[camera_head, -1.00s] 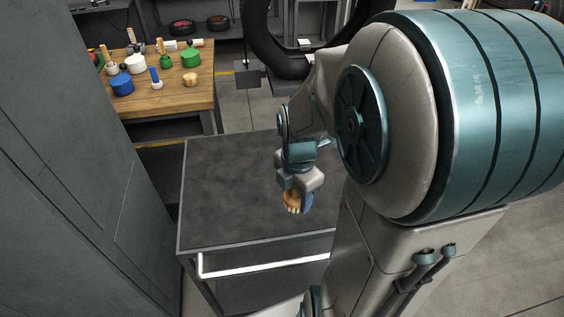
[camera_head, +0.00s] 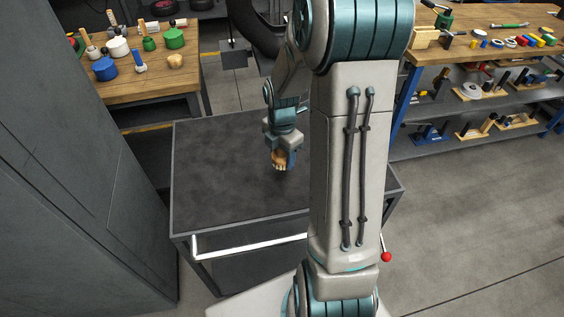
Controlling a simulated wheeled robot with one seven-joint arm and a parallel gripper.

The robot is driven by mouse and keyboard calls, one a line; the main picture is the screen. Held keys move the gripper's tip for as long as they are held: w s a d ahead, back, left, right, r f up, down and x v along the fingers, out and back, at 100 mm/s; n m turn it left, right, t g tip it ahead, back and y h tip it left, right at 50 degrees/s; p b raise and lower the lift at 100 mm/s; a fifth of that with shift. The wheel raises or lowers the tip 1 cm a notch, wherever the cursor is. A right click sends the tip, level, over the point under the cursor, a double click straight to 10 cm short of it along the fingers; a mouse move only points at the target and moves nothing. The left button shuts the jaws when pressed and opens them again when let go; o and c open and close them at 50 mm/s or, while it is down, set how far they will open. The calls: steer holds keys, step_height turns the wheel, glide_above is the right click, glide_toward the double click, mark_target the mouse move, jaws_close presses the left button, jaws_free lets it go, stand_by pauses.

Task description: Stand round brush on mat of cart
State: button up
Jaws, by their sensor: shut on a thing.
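The cart (camera_head: 172,217) stands in the middle of the view, with a dark grey mat (camera_head: 225,180) covering its top. My gripper (camera_head: 281,162) points down over the right part of the mat. It is shut on the round brush (camera_head: 279,159), a small tan thing with pale bristles at its lower end. The brush looks upright, bristles down, and partly hidden by the fingers. A dark shadow lies close under it; I cannot tell whether the bristles touch the mat. My arm hides the right part of the cart top.
A wooden table (camera_head: 150,88) with several tools and a blue tub (camera_head: 105,69) stands at the back left. A tall grey cabinet (camera_head: 60,170) is close on the left. A workbench with shelves (camera_head: 470,52) is at the back right. The mat's left half is bare.

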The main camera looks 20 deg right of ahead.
mark_target(282, 164)
steer(key=shift+f, duration=2)
steer(key=shift+f, duration=0.1)
steer(key=o, duration=1)
steer(key=shift+f, duration=0.1)
